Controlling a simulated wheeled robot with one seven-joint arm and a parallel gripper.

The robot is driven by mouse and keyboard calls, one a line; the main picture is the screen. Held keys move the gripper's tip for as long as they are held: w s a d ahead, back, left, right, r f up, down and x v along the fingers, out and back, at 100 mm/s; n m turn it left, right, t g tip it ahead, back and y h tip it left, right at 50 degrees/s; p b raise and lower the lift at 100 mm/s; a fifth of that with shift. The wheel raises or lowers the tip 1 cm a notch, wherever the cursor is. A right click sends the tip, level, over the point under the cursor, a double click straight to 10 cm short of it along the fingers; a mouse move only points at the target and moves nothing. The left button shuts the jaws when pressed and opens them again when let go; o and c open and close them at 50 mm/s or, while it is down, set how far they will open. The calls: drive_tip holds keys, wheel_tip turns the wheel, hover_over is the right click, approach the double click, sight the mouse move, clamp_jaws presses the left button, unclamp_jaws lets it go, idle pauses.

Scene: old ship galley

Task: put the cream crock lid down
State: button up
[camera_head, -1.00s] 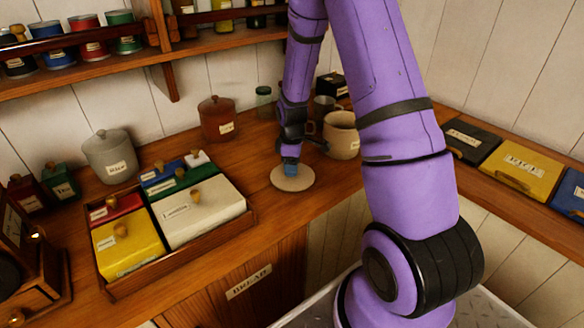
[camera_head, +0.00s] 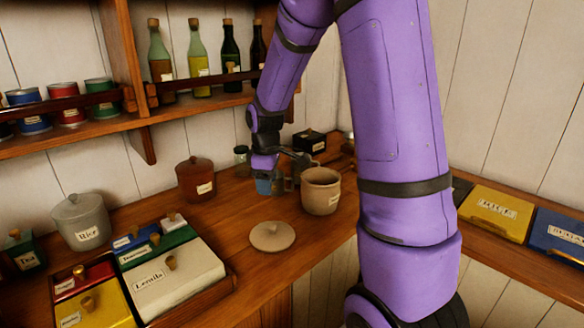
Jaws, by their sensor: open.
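The cream crock lid (camera_head: 272,237) lies flat on the wooden counter, knob up, in front of the shelf and left of the cream crock. The cream crock (camera_head: 321,191) stands upright and uncovered on the counter. My gripper (camera_head: 265,188) is open and empty, raised behind the lid and left of the crock, apart from the lid. Its fingertips are small and partly unclear in this view.
A tray (camera_head: 229,279) of labelled boxes sits at the left front. A grey crock (camera_head: 82,222), a brown crock (camera_head: 196,179) and a small jar (camera_head: 242,161) stand behind. A yellow box (camera_head: 496,213) is at right. Counter beside the lid is bare.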

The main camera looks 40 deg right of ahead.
drive_tip(key=s+a+r+m+t, duration=0.2)
drive_tip(key=s+a+r+m, duration=0.35)
drive_tip(key=s+r, duration=0.7)
drive_tip(key=s+a+r+m+t, duration=0.1)
drive_tip(key=s+a+r, duration=0.1)
drive_tip(key=s, duration=0.4)
drive_tip(key=s+a+r+m+t, duration=0.1)
drive_tip(key=s+a+r, duration=0.2)
drive_tip(key=s, duration=0.3)
drive_tip(key=shift+s+a+r+m+t, duration=0.15)
drive_tip(key=shift+r+m+t, duration=0.2)
drive_tip(key=shift+r, duration=0.45)
drive_tip(key=shift+c, duration=0.5)
